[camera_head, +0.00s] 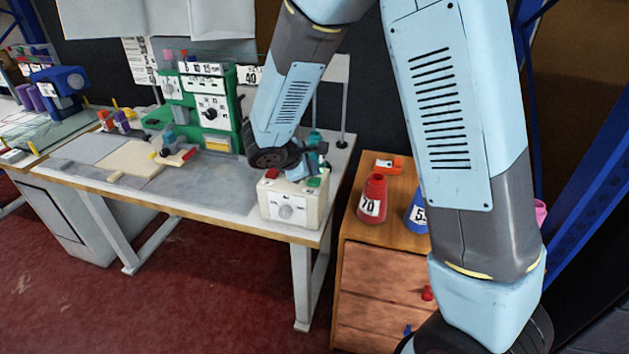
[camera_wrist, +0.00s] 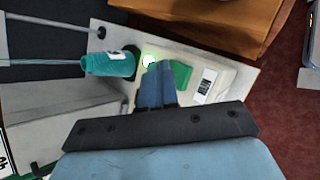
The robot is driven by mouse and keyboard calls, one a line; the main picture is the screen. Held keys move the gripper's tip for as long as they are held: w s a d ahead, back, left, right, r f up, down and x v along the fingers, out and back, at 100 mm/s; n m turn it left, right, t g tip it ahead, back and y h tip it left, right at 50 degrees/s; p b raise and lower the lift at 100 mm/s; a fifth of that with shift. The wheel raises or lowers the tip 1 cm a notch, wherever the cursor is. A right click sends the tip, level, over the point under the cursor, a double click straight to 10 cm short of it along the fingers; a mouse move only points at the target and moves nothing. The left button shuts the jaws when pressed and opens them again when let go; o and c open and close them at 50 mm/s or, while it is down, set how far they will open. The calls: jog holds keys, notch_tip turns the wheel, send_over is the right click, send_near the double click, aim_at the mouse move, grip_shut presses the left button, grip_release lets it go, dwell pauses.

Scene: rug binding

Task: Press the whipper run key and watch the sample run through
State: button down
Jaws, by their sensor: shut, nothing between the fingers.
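The cream control box (camera_head: 290,211) stands at the right front corner of the workbench, with a dial on its front. On its top are a red key (camera_head: 271,174) and a green key (camera_head: 314,182); the green key also shows in the wrist view (camera_wrist: 182,75). My gripper (camera_head: 297,176) is shut and empty, with blue fingers (camera_wrist: 160,68) over the box top beside the green key. I cannot tell whether the fingertips touch the box. A small lamp (camera_wrist: 149,60) glows at the fingertips. The green machine (camera_head: 210,112) stands behind; a beige sample piece (camera_head: 132,158) lies on the bench.
A teal thread cone (camera_wrist: 110,64) stands close to my fingers. A wooden drawer cabinet (camera_head: 375,270) at the right carries a red cone (camera_head: 373,198) and a blue cone (camera_head: 417,213). The bench middle (camera_head: 225,180) is mostly clear.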

jog(key=shift+f, duration=0.35)
